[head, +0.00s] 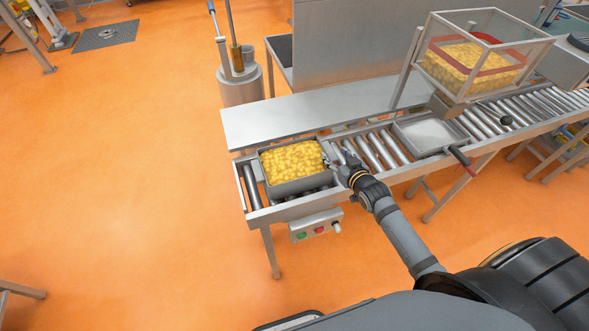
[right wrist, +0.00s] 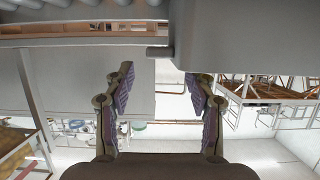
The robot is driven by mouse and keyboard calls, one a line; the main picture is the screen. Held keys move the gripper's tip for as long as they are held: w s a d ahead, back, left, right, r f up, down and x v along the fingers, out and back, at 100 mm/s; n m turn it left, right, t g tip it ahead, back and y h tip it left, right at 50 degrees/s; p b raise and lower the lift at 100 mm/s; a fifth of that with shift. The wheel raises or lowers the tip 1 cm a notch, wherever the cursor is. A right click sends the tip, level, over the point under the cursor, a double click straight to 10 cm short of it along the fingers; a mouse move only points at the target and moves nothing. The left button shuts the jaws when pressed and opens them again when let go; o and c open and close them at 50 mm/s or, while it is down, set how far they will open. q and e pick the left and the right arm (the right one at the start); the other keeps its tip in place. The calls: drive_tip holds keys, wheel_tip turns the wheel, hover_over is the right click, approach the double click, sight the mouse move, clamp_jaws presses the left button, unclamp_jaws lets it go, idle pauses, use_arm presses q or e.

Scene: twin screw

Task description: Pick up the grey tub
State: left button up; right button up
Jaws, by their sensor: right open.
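The grey tub (head: 298,186), filled with yellow pieces, sits on the left end of the roller conveyor. My right gripper (head: 340,160) is at the tub's right side, close to its rim. In the right wrist view the gripper (right wrist: 160,82) is open, with nothing between its fingers. A large smooth grey surface, apparently the tub (right wrist: 240,38), fills the upper right there, just beyond the right finger. I cannot tell whether that finger touches it. My left gripper is not in view.
A shallow grey tray (head: 430,134) lies farther right on the roller conveyor (head: 378,150). A clear-walled hopper (head: 470,62) of yellow pieces stands above it. A control box (head: 316,226) hangs on the conveyor's front. A bare metal shelf (head: 300,115) runs behind the tub.

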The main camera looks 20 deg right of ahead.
sight(329, 149)
drive_tip(key=shift+x, duration=2.75)
drive_tip(key=shift+s, duration=0.3)
drive_tip(key=c, duration=0.4)
drive_tip(key=shift+a+f, duration=0.1)
clamp_jaws()
drive_tip(key=shift+w, duration=0.1)
